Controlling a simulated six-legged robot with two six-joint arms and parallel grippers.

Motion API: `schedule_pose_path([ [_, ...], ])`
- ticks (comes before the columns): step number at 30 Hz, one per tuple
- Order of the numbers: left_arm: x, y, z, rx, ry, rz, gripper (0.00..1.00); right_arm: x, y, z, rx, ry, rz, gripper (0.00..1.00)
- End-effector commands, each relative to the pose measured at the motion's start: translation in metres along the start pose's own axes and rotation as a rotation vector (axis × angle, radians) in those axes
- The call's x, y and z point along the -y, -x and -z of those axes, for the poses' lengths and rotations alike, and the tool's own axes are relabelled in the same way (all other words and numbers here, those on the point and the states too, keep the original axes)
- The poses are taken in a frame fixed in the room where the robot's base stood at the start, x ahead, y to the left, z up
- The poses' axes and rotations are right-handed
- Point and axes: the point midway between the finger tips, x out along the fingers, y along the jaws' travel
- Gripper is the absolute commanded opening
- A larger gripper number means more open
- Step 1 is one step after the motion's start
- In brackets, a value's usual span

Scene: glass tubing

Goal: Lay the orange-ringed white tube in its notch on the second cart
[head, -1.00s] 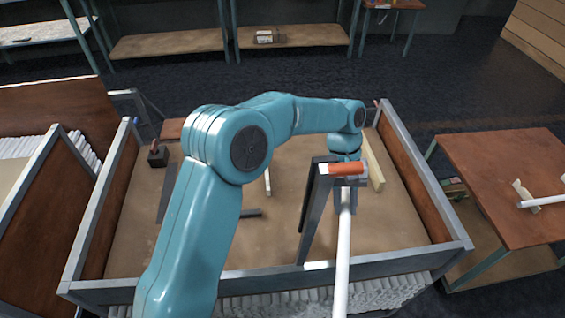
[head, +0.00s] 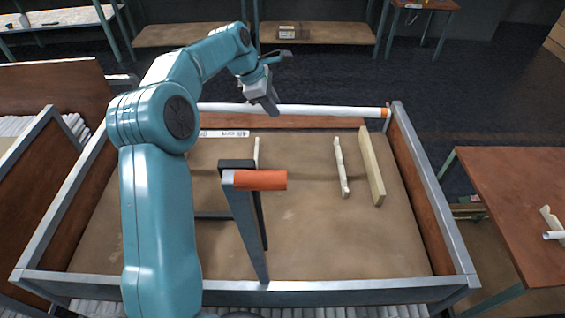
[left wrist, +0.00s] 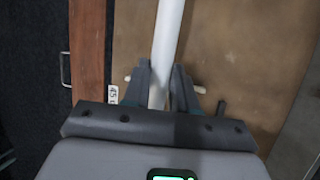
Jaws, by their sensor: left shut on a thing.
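The white tube (head: 330,110) lies crosswise over the far side of the cart (head: 300,293) in the head view, with its orange ring (head: 384,112) at the right end. My left gripper (head: 268,104) is shut on the tube near its middle. The tube also runs between the fingers (left wrist: 159,95) in the left wrist view, where the tube (left wrist: 168,35) extends upward in the picture. Its left part passes behind my arm. I cannot tell whether the tube touches the cart's far rim or hangs above it. My right gripper is not in view.
Pale notched strips (head: 341,168) and a taller pale board (head: 372,165) stand on the cart bed. A dark upright frame with an orange grip (head: 260,180) rises near the front. A brown table (head: 520,200) stands to the right. Much of the bed is bare.

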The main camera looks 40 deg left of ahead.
Motion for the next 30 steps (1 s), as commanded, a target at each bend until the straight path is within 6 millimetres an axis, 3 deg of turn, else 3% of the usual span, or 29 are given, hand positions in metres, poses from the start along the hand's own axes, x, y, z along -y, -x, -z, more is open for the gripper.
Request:
schedule_pose_path([
  [5, 0.001, -0.009, 0.018, -0.009, 0.04, -0.013, 0.0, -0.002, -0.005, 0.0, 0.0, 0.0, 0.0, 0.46],
  [18, 0.025, -0.117, 0.065, -0.008, 0.038, -0.011, 0.0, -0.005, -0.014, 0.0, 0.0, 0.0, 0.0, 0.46],
  [30, 0.032, -0.162, 0.08, -0.008, 0.038, -0.011, 0.0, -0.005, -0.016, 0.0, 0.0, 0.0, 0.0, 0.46],
])
